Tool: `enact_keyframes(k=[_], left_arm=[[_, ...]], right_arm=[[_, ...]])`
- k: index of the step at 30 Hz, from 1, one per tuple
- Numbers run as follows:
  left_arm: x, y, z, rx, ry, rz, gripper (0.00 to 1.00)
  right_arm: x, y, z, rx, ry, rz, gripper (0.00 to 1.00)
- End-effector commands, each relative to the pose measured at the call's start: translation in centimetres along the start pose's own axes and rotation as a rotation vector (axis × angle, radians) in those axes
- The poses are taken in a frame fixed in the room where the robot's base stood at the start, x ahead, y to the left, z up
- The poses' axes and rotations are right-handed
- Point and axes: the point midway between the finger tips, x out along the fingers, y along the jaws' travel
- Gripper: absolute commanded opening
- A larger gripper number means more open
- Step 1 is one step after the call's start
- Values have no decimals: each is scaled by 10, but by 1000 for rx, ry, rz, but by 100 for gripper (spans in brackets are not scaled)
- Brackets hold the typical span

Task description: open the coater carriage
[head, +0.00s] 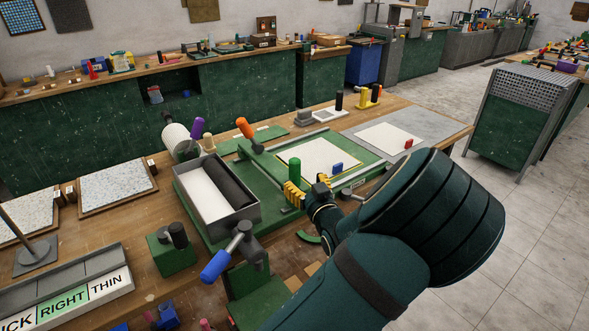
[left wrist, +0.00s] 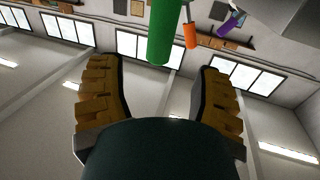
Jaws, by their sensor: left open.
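The green coater machine (head: 215,226) stands on the wooden bench, with a grey open box (head: 217,215) holding a white sheet and a dark roll. I cannot tell for sure which part is the carriage. An upright green handle (head: 294,169) stands at the front of the green bed beside a cream sheet. My left gripper (head: 306,187) is right at this handle, its yellow fingers low beside it. In the left wrist view the fingers are spread and empty; the green handle (left wrist: 163,32) shows between and beyond their tips. My right gripper is not in view.
A grey plate (head: 420,127) with a white sheet lies to the right.

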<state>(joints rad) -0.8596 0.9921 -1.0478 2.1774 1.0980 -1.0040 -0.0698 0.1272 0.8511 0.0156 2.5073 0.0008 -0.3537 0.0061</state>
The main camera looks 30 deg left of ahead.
Motion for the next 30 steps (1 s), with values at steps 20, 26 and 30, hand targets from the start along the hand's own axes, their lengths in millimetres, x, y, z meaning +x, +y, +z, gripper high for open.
enact_keyframes(k=[20,26,30], left_arm=[[80,0,1,0,-2,2,65],[80,0,1,0,-2,1,65],[80,0,1,0,-2,1,21]], right_arm=[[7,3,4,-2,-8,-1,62],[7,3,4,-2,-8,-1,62],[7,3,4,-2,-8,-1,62]])
